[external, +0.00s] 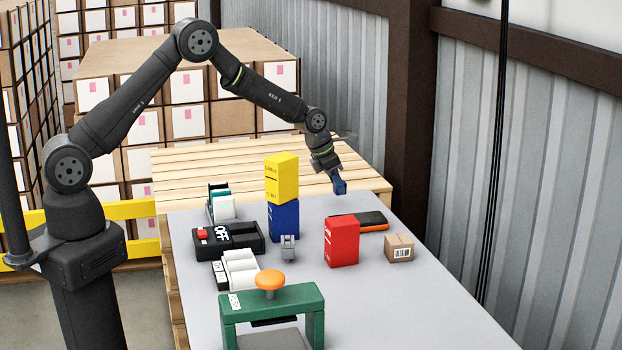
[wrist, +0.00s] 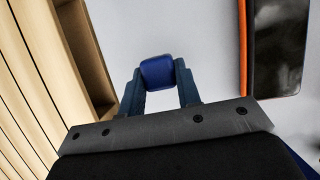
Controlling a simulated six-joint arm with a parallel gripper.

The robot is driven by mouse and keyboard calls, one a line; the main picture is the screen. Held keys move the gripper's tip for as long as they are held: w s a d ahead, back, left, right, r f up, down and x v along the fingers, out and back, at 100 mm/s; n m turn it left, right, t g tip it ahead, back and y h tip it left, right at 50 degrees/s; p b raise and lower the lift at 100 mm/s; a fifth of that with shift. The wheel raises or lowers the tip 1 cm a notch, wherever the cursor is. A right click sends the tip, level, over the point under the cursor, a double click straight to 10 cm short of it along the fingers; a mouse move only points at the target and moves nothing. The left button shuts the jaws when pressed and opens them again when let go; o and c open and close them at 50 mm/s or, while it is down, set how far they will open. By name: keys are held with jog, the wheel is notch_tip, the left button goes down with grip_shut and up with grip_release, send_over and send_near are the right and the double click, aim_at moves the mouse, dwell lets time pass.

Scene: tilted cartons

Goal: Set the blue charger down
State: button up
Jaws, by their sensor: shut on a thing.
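The blue charger (wrist: 158,72) is a small dark blue block with rounded edges. In the wrist view it sits between the two fingertips of my gripper (wrist: 160,80), which is shut on it. In the external view my gripper (external: 338,182) points down near the far side of the grey table (external: 420,290), with the dark blue shape of the charger at its tip. The gap between the charger and the table top is hard to judge.
An orange-edged black device (external: 358,221) lies close by. A red carton (external: 341,241), a small cardboard box (external: 399,247) and a yellow carton (external: 282,178) on a blue carton (external: 284,220) stand nearer. A green press (external: 272,307) is at the front. The right side is clear.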

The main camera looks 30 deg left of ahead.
aim_at(334, 188)
jog(key=shift+f, duration=1.6)
jog(key=shift+f, duration=0.2)
jog(key=o, duration=1)
jog(key=shift+r, duration=0.1)
jog(key=shift+s+a+r, duration=0.1)
jog(key=shift+r, duration=0.5)
jog(key=v, duration=1.1)
jog(key=shift+f, duration=0.15)
